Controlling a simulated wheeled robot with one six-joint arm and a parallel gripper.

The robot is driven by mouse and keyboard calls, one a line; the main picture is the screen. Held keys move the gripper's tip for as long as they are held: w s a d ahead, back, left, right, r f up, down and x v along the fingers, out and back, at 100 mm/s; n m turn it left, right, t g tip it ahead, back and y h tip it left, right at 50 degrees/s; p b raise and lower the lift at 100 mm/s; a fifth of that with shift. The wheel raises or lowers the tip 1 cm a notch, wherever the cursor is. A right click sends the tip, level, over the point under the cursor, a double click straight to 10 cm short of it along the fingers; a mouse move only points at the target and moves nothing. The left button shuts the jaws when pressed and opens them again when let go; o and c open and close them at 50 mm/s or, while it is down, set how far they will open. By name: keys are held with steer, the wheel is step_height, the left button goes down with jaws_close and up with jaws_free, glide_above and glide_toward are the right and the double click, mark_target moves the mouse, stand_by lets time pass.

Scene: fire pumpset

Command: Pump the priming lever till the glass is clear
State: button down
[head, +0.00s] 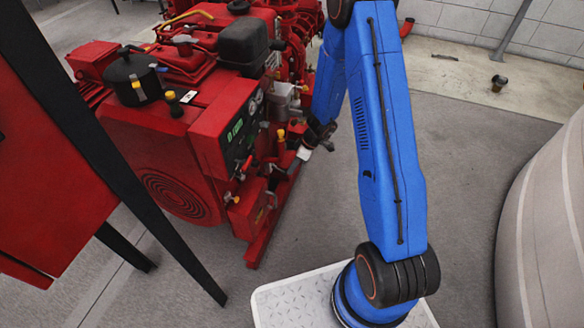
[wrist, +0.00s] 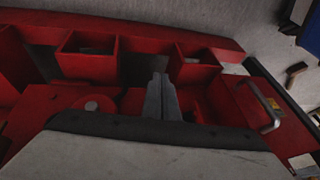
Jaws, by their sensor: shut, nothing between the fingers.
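The red pumpset (head: 165,135) stands at the left of the head view, with a panel (head: 238,128) showing green digits. My gripper (head: 322,142) is at the panel's right side, small and dark, partly behind my blue arm. In the wrist view my gripper (wrist: 161,82) has its grey fingers together and empty, over red box-like framework (wrist: 90,62). Small yellow-tipped fittings (head: 280,133) sit near the gripper in the head view. I cannot tell which part is the priming lever, and I cannot make out the glass or whether it is clear.
A grey handle (wrist: 271,112) is on a red block at the wrist view's right. A red panel on black legs (head: 45,150) stands at the head view's left. A large pale rounded body (head: 545,230) is at the right. Grey floor between is open.

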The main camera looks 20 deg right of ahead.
steer(key=shift+r, duration=0.85)
